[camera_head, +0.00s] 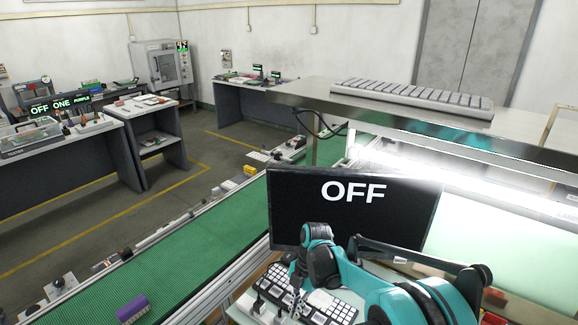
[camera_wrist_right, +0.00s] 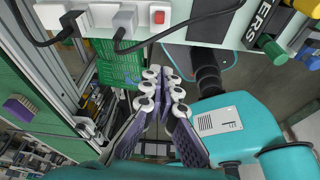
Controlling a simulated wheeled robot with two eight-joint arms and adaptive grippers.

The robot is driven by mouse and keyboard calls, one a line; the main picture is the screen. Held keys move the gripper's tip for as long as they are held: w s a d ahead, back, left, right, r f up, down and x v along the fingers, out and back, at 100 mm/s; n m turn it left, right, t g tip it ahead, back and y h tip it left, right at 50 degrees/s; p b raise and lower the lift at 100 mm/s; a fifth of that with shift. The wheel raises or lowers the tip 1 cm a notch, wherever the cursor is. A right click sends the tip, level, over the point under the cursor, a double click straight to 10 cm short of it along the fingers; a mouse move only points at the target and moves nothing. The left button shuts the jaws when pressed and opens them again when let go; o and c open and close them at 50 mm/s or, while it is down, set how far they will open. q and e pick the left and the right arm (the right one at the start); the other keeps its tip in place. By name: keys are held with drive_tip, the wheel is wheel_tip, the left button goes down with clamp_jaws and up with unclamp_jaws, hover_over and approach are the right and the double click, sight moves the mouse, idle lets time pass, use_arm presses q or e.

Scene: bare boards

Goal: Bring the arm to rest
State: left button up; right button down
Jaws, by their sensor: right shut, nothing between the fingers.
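My right arm (camera_head: 400,300) comes in from the lower right in the head view, teal and black, and bends over the workbench. My right gripper (camera_head: 297,302) points down over the white-keyed keyboard (camera_head: 332,308) in front of the monitor, partly hidden by the arm. In the right wrist view the two fingers of the right gripper (camera_wrist_right: 165,88) are together with nothing between them. My left gripper is not in view.
A black monitor (camera_head: 350,215) reading "OFF" stands close behind the right arm. A green conveyor (camera_head: 190,258) runs along the left, carrying a purple object (camera_head: 132,308). A metal shelf (camera_head: 400,112) holds another keyboard (camera_head: 410,97).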

drive_tip(key=s+d+r+m+t+h+b, duration=0.1)
drive_tip(key=s+d+m+t, duration=0.4)
drive_tip(key=m, duration=0.8)
drive_tip(key=s+d+r+m+t+h+b, duration=0.1)
drive_tip(key=s+d+r+m+t+b, duration=0.2)
drive_tip(key=s+d+m+b, duration=0.3)
drive_tip(key=s+d+m+t, duration=0.1)
drive_tip(key=s+d+m, duration=0.3)
drive_tip(key=s+m, duration=0.2)
drive_tip(key=shift+d+m+t, duration=0.35)
drive_tip(key=shift+m+t, duration=0.05)
drive_tip(key=shift+m, duration=0.7)
